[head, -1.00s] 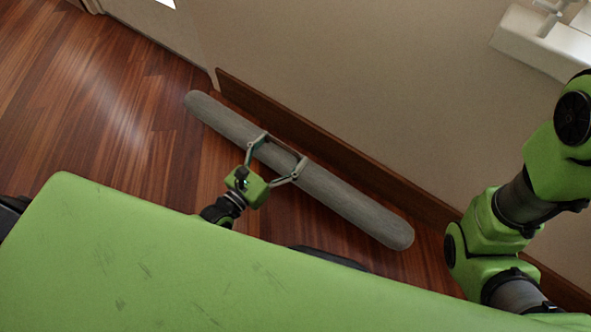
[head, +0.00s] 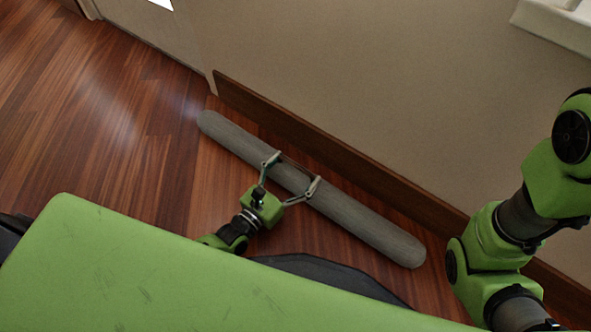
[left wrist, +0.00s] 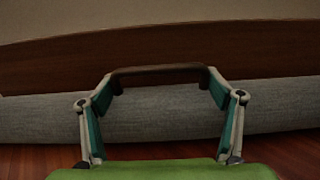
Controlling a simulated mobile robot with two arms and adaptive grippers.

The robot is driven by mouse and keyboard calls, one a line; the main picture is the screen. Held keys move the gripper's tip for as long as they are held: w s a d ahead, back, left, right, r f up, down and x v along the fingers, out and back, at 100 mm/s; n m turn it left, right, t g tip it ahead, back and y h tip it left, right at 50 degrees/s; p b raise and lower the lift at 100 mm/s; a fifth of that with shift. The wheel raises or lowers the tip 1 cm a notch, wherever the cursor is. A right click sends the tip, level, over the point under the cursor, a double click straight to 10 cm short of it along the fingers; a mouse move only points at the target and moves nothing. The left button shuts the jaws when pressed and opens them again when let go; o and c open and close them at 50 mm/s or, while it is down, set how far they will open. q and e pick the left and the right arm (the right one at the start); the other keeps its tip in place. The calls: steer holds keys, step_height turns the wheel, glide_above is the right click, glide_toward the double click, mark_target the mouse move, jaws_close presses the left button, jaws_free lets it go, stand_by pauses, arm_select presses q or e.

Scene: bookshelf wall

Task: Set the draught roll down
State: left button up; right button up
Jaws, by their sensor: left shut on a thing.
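The draught roll (head: 364,225) is a long grey cylinder with rounded ends, lying slantwise along the foot of the wall in the head view. It also spans the left wrist view (left wrist: 160,116). My left gripper (head: 294,168) straddles it near its middle. Its fingers are spread wide, with a brown bar (left wrist: 160,70) between the tips that looks like the roll's handle, and it is shut on the roll. The roll is at or very near the floor; I cannot tell whether it touches. My right arm shows at the right, but its gripper is out of view.
A dark wooden skirting board (head: 330,147) runs along the wall (head: 380,90) just behind the roll. The wooden floor (head: 110,130) is clear to the left. A door (head: 150,40) stands at upper left, and a white ledge (head: 556,24) at upper right.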

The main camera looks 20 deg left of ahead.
arm_select(q)
steer(key=o, duration=1.8)
